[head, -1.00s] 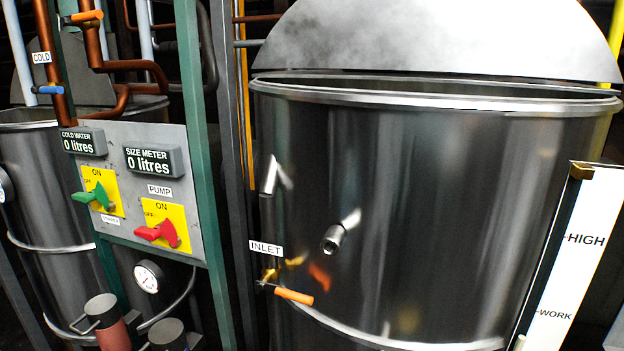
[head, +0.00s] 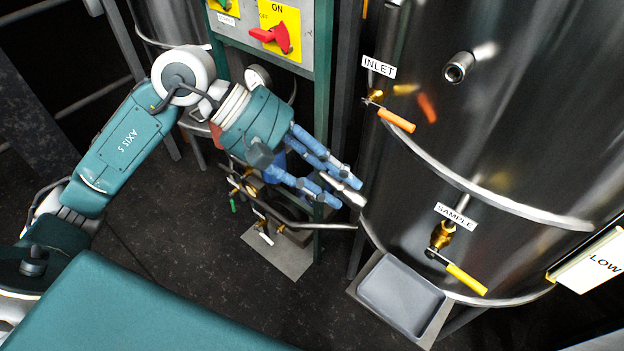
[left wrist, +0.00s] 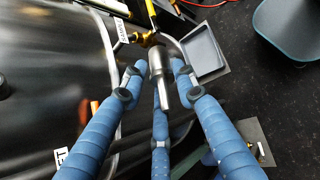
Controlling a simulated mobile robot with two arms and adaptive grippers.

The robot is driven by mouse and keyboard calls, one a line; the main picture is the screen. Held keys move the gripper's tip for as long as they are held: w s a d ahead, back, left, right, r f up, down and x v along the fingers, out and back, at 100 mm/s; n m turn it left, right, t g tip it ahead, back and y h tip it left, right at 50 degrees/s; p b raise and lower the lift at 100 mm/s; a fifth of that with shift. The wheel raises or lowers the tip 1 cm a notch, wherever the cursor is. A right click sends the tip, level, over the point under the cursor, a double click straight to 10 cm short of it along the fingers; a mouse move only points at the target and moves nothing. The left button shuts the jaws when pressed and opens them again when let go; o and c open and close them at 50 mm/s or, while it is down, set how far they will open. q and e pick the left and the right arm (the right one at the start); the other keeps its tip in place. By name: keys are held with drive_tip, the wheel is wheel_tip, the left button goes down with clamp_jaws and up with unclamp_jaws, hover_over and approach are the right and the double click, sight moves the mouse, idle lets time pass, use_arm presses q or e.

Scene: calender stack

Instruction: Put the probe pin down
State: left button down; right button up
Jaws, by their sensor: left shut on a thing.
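The probe pin (head: 352,196) is a short silvery metal cylinder with a thicker end. My left gripper (head: 338,185) has blue fingers shut on it and holds it in the air beside the large steel vessel. In the left wrist view the pin (left wrist: 161,78) lies between the fingertips of the left gripper (left wrist: 157,72), its thick end pointing away from the palm. A shallow grey tray (head: 378,290) sits low by the vessel's foot, apart from the pin, and looks empty. It also shows in the left wrist view (left wrist: 204,52). My right gripper is not in view.
The steel vessel (head: 540,130) fills the right side. An orange-handled inlet valve (head: 397,120) and a yellow-handled sample valve (head: 466,279) stick out from it. A green post (head: 323,100) and low pipework (head: 290,222) stand behind my gripper.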

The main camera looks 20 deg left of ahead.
use_arm(q)
drive_tip(key=d+m, duration=0.1)
drive_tip(key=d+r+m+g, duration=0.1)
drive_tip(key=d, duration=0.1)
drive_tip(key=d+r+g, duration=0.1)
drive_tip(key=shift+w+d+r+m, duration=0.15)
drive_tip(key=shift+d+m, duration=0.1)
drive_tip(key=shift+m, duration=0.15)
drive_tip(key=g, duration=0.1)
wheel_tip(320, 180, up, 5)
drive_tip(key=n+t, duration=0.4)
hover_over(337, 197)
drive_tip(key=shift+r, duration=0.1)
drive_tip(key=w+d+n+t+y, duration=0.2)
drive_tip(key=w+d+n+t, duration=0.15)
drive_tip(key=w+d, duration=0.5)
drive_tip(key=s+a+f+m+g, duration=0.2)
drive_tip(key=f+m+g, duration=0.3)
drive_tip(key=m+g, duration=0.2)
drive_tip(key=s+a+f+m+g+y, duration=0.1)
drive_tip(key=a+f+m+g, duration=0.1)
drive_tip(key=f+m+g, duration=0.3)
drive_tip(key=shift+s+m+g, duration=0.35)
drive_tip(key=shift+m+g, duration=0.6)
drive_tip(key=shift+m, duration=1.4)
drive_tip(key=shift+f, duration=0.1)
